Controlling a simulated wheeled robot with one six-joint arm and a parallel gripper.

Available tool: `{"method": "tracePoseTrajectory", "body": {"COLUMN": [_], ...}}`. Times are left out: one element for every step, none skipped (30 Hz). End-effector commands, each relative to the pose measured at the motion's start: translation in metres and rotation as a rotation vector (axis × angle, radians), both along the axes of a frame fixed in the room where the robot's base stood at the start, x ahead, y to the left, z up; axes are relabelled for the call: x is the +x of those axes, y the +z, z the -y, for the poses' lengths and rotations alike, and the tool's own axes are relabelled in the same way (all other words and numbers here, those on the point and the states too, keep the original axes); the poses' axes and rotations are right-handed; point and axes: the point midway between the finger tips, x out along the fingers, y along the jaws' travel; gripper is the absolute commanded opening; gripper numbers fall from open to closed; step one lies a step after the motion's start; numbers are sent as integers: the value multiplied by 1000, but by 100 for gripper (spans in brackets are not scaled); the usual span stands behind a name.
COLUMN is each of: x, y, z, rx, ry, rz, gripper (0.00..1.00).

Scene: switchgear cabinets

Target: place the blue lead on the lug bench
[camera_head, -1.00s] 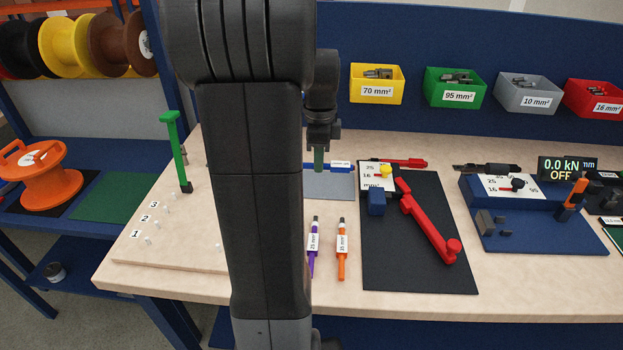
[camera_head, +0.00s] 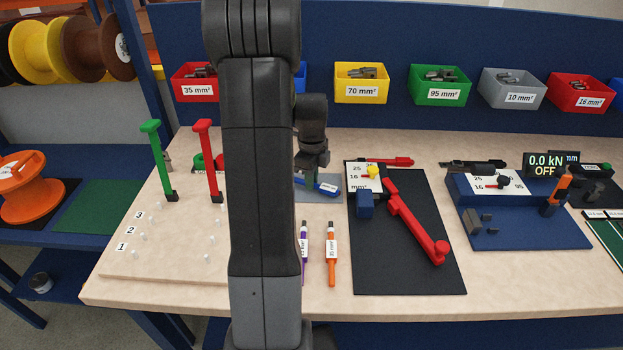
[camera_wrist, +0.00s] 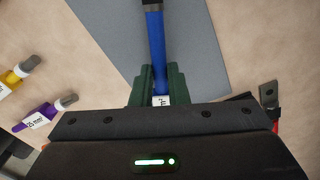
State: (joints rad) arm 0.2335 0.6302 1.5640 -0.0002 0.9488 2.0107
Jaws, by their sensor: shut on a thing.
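The blue lead (camera_head: 328,187) has a white label and is held in my gripper (camera_head: 311,180), low over a grey mat (camera_head: 322,198) on the wooden bench (camera_head: 180,272). In the wrist view, the green fingers of my gripper (camera_wrist: 157,90) are shut around the blue lead (camera_wrist: 155,45). Its dark end points away over the grey mat (camera_wrist: 112,35). I cannot tell whether the lead touches the mat. My arm hides part of the bench behind it in the head view.
A purple lead (camera_head: 304,250) and an orange lead (camera_head: 331,250) lie in front. A black mat (camera_head: 400,275) with a red-handled tool (camera_head: 415,225) is at right. Green (camera_head: 160,160) and red (camera_head: 208,160) posts stand at left. Lug bins (camera_head: 361,85) line the back panel.

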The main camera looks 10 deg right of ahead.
Motion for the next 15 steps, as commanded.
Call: {"method": "tracePoseTrajectory", "body": {"x": [0,0,0,1,1,1,1,1,0,0,0,0,0,0,0], "y": [-3,-4,-5,-5,-5,-5,-5,-5,-5,-6,-7,-9,-10,-9,-8], "z": [0,0,0,0,0,0,0,0,0,0,0,0,0,0,0], "rx": [-1,0,0,-1,-1,-1,-1,-1,-1,-1,0,0,0,0,0], "ry": [0,0,1,1,1,1,1,1,1,1,1,1,1,1,1], "rz": [1,2,2,3,3,3,3,3,3,3,2,2,2,2,2], "gripper": [0,0,0,0,0,0,0,0,0,0,0,0,0,20,28]}}
